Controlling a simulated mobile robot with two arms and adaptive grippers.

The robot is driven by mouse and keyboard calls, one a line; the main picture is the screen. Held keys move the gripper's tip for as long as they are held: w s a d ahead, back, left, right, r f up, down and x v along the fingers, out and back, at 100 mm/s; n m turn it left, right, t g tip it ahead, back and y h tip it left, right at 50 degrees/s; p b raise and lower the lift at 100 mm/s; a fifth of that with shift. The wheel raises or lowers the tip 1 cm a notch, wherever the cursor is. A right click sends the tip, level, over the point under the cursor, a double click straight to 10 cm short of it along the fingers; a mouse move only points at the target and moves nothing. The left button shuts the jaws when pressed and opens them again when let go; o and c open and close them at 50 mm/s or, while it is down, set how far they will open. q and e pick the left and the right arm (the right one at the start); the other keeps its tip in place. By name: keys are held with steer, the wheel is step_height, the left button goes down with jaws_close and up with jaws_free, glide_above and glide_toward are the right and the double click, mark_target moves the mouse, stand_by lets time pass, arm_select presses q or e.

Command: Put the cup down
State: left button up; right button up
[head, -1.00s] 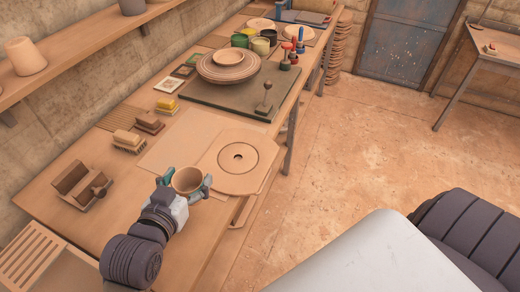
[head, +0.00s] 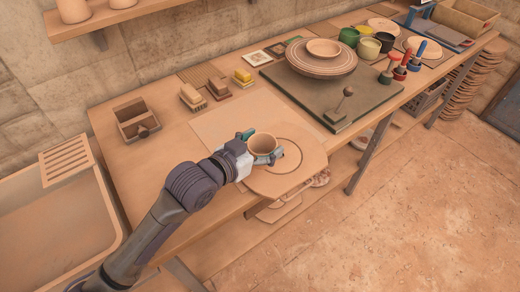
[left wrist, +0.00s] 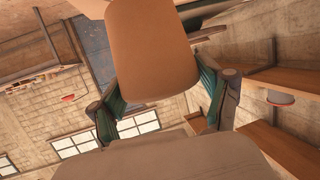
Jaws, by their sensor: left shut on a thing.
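The cup (head: 263,143) is a small tan clay cup with an open top, roughly upright in the head view. My left gripper (head: 261,147) is shut on it, one teal-padded finger on each side. In the left wrist view the cup's tan wall (left wrist: 150,55) fills the upper middle between the fingers. I cannot tell whether the cup touches the board. My right gripper is not in view.
A pale square sheet (head: 215,122) lies behind the board on the workbench (head: 150,195). A dark slab (head: 305,108) with a banding wheel (head: 321,62) stands to the right. Brushes, sponges and a wooden caddy (head: 135,120) line the bench. A slatted basin (head: 50,220) is at left.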

mark_target(257, 150)
arm_select(q)
steer(key=shift+w+a+f, duration=0.3)
steer(key=shift+w+f, duration=0.15)
steer(key=shift+w, duration=0.3)
steer(key=shift+w+a+f, duration=0.2)
steer(key=shift+w+f, duration=0.2)
steer(key=shift+w, duration=0.05)
step_height(257, 150, down, 4)
steer(key=shift+r, duration=0.1)
steer(key=o, duration=1.2)
steer(key=shift+f, duration=0.2)
steer(key=shift+c, duration=0.2)
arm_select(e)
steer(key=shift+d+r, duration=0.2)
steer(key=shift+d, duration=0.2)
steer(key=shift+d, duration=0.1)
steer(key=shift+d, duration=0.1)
